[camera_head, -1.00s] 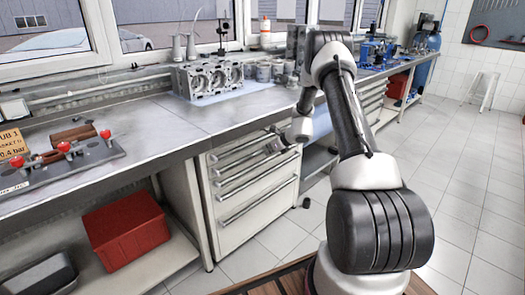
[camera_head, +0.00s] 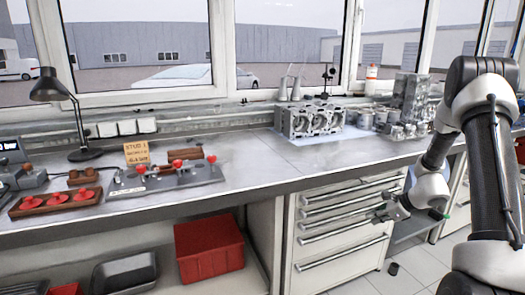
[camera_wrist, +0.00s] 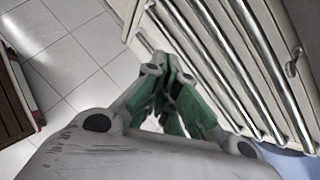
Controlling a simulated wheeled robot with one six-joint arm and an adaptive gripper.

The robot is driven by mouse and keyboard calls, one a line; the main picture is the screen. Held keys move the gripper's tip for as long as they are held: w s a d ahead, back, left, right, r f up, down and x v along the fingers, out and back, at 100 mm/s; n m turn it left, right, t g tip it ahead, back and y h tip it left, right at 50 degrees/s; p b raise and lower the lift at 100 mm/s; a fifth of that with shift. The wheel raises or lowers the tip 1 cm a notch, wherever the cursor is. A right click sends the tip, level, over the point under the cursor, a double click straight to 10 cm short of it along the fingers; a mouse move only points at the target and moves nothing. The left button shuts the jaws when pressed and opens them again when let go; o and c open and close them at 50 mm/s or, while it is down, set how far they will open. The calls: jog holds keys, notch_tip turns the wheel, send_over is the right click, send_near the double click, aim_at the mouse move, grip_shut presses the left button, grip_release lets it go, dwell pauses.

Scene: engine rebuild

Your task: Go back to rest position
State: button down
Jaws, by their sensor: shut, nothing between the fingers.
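My gripper (camera_head: 388,213) is in front of the white drawer cabinet (camera_head: 345,226), near its right side and below the bench top. In the wrist view my gripper (camera_wrist: 172,112) shows its green-padded fingers drawn together, with nothing between them. The cabinet's long drawer handles (camera_wrist: 232,62) run along the right of that view, apart from the fingers. All visible drawers look closed.
The workbench (camera_head: 245,165) runs along the windows. It carries an engine block (camera_head: 309,120), a fixture with red knobs (camera_head: 165,179) and a black lamp (camera_head: 62,100). A red crate (camera_head: 207,250) sits on the lower shelf.

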jog(key=s+a+r+n+g+h, duration=0.1)
jog(key=s+a+r+n+h, duration=0.1)
jog(key=s+r+n, duration=1)
jog(key=s+a+r+n+g+h, duration=0.1)
jog(key=s+a+r+n+h, duration=0.2)
jog(key=s+r+n, duration=0.9)
jog(key=s+a+r, duration=0.1)
jog(key=s+r, duration=0.2)
jog(key=s, duration=0.3)
jog(key=s+a+r, duration=0.1)
jog(key=s+r, duration=0.3)
jog(key=s, duration=0.2)
jog(key=shift+s+a+r+h, duration=0.15)
jog(key=shift+s+r+h, duration=0.05)
jog(key=shift+r+h, duration=0.1)
